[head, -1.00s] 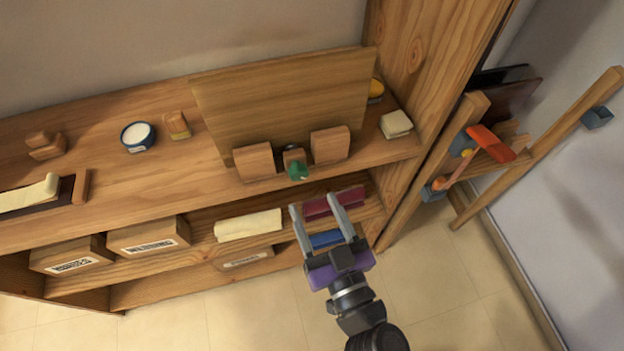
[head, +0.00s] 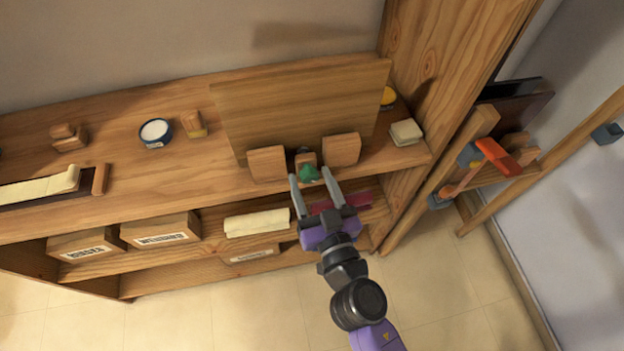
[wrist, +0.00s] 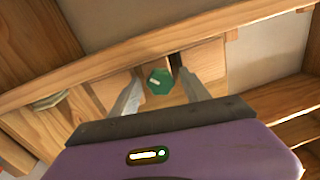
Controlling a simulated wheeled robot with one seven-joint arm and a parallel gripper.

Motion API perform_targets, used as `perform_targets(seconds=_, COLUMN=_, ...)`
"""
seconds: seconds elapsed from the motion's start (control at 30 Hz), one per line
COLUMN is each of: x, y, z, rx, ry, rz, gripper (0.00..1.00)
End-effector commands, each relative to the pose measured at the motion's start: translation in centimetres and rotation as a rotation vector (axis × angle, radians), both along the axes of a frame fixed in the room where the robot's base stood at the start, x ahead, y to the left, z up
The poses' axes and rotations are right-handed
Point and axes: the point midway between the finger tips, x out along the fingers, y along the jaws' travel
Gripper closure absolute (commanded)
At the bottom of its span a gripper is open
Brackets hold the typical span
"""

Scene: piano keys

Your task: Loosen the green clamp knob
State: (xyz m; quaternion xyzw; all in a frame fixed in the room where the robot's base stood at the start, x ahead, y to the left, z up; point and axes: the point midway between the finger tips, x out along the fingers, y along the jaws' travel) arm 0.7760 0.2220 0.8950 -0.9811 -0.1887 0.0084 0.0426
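The green clamp knob (head: 309,173) sits at the front of a small wooden block between two larger wooden blocks (head: 267,163) (head: 341,150), before an upright wooden panel (head: 300,105). In the wrist view the knob (wrist: 160,81) shows as a green faceted disc with a pale mark. My gripper (head: 311,181) is open and empty, its two grey fingers pointing at the knob. In the wrist view the fingers lie on either side of the knob, with gaps. I cannot tell whether the fingertips reach past its face.
A blue-rimmed jar (head: 155,132) and small wooden blocks stand on the shelf at left. A pale block (head: 406,132) lies at right beside a wooden upright. Labelled boxes (head: 160,231) and a cream cloth (head: 257,222) fill the shelf below.

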Motion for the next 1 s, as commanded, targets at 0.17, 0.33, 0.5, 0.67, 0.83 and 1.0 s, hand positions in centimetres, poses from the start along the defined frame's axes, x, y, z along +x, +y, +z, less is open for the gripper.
perform_targets(seconds=0.17, x=-0.02, y=0.00, z=0.01, rx=0.000, ry=0.000, rz=0.000, gripper=0.83)
perform_targets(seconds=0.33, x=-0.03, y=0.02, z=0.02, rx=0.000, ry=0.000, rz=0.001, gripper=1.00)
perform_targets(seconds=0.5, x=-0.04, y=0.03, z=0.07, rx=-0.018, ry=-0.005, rz=0.001, gripper=1.00)
perform_targets(seconds=0.67, x=-0.05, y=0.04, z=0.17, rx=-0.074, ry=-0.021, rz=0.001, gripper=1.00)
perform_targets(seconds=0.83, x=-0.06, y=0.06, z=0.29, rx=-0.184, ry=-0.053, rz=0.002, gripper=1.00)
perform_targets(seconds=1.0, x=-0.05, y=0.04, z=0.35, rx=-0.331, ry=-0.096, rz=0.001, gripper=1.00)
